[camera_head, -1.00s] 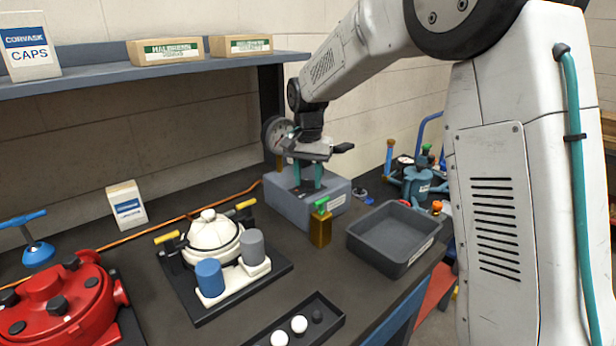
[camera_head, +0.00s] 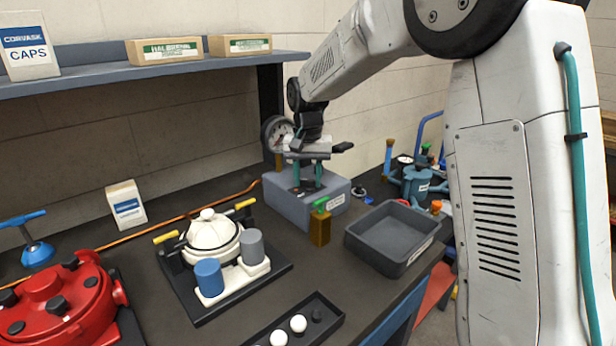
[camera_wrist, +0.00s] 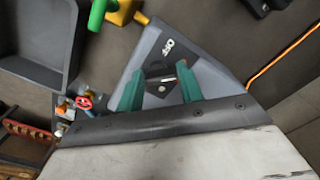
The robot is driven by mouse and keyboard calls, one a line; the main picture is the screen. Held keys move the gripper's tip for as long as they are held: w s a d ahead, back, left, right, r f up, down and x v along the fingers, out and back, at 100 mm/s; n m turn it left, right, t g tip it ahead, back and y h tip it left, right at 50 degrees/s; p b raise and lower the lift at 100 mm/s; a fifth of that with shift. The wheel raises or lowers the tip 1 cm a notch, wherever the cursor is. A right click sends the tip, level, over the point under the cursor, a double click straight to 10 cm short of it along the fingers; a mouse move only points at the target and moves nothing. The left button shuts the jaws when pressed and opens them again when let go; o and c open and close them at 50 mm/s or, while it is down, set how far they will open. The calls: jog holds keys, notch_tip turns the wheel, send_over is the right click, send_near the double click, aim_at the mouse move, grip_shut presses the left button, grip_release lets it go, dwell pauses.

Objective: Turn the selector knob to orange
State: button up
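The selector knob (camera_wrist: 160,72) is a small dark piece with a light mark, on top of a grey-blue box (camera_head: 335,196). The knob is mostly hidden by the fingers in the head view. I cannot make out the color marks around it or which one it points to.
A brass block with a green top (camera_head: 319,225) stands close in front of the box. An empty grey tray (camera_head: 372,262) is to its right. A white-lidded pot (camera_head: 213,232) is to the left. A gauge (camera_head: 277,133) is behind my wrist, and a shelf (camera_head: 110,72) runs above.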

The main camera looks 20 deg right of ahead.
aim_at(308, 181)
jog(key=o, duration=0.4)
jog(key=shift+c, duration=0.2)
notch_tip(308, 181, up, 8)
jog(key=shift+f, duration=0.1)
dwell(0.4)
